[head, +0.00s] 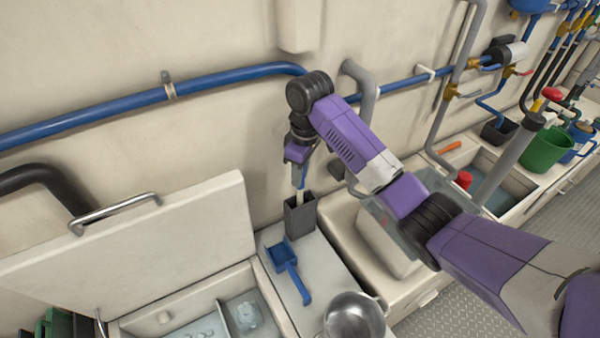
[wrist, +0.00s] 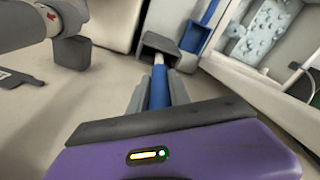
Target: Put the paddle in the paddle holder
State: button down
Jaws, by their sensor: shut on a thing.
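The paddle has a blue handle (wrist: 158,90) and a pale shaft. My gripper (head: 300,178) is shut on the blue handle, with a finger on each side of it. The gripper points down above the paddle holder, a dark grey open-topped box (head: 299,217) standing against the wall. The pale shaft (head: 300,198) drops from the gripper to the holder's mouth. In the wrist view the shaft runs into the holder (wrist: 176,47). The paddle's lower end is hidden, so I cannot tell how deep it sits.
A blue scoop (head: 287,268) lies on the counter in front of the holder, near a metal bowl (head: 355,317). A raised pale lid (head: 150,245) stands left. A blue pipe (head: 220,78) runs along the wall behind.

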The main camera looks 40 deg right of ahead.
jog(key=c, duration=1.2)
grip_release()
jog(key=shift+f, duration=0.1)
jog(key=r+p, duration=0.1)
jog(key=r, duration=0.7)
jog(key=s+r+p, duration=0.1)
jog(key=r, duration=0.3)
jog(key=shift+d+r+p, duration=0.1)
jog(key=shift+d+p, duration=0.1)
jog(key=shift+p, duration=0.1)
jog(key=shift+s, duration=0.1)
